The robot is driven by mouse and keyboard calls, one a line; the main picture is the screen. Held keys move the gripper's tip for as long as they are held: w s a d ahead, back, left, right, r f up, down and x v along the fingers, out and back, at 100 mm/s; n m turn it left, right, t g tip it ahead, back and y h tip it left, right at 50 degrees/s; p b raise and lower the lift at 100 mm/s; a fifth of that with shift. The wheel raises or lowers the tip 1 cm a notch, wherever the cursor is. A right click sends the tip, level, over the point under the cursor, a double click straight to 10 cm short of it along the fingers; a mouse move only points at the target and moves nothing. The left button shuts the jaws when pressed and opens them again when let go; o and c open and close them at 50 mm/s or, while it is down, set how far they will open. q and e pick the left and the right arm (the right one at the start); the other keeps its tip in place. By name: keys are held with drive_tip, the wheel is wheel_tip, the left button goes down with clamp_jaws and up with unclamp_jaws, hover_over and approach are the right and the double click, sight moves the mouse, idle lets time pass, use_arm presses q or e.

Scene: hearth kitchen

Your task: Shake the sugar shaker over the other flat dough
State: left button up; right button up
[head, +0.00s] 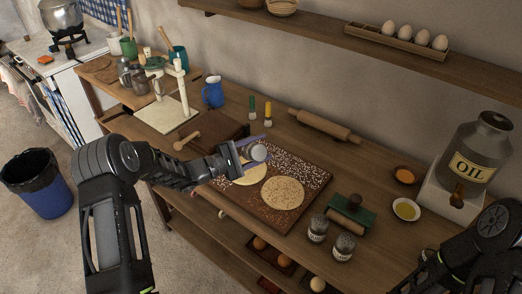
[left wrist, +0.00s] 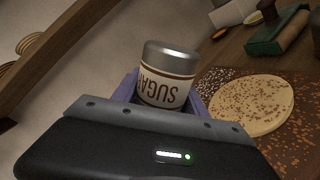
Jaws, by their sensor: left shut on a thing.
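My left gripper (head: 256,150) is shut on the sugar shaker (head: 259,152), whose metal lid faces the head camera, so it looks tilted. In the left wrist view the shaker (left wrist: 165,82) shows a pale label with SUGAR lettering between the purple fingers. A flat dough (head: 250,174) lies below the gripper, partly hidden by it; its visible part looks pale and plain. The other flat dough (head: 283,193), to its right, is covered in brown specks and also shows in the left wrist view (left wrist: 247,103). Both lie on a brown board (head: 308,173) scattered with pale bits.
Two shakers (head: 318,228) (head: 344,246) stand at the front edge, right of the board. A green block with a roller (head: 350,212) lies beside them. A rolling pin (head: 325,126) lies behind the board. A blue jug (head: 212,92) stands behind left. My right arm (head: 485,240) is at lower right.

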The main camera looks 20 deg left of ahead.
use_arm(q)
drive_tip(key=shift+s+r, duration=0.1)
drive_tip(key=shift+s+d, duration=0.35)
drive_tip(key=shift+d, duration=0.1)
drive_tip(key=shift+w+a+b, duration=0.35)
drive_tip(key=shift+w+a, duration=0.3)
drive_tip(key=shift+w, duration=0.3)
drive_tip(key=shift+w+a+b, duration=0.35)
drive_tip(key=shift+w+a, duration=0.25)
drive_tip(key=shift+w, duration=0.3)
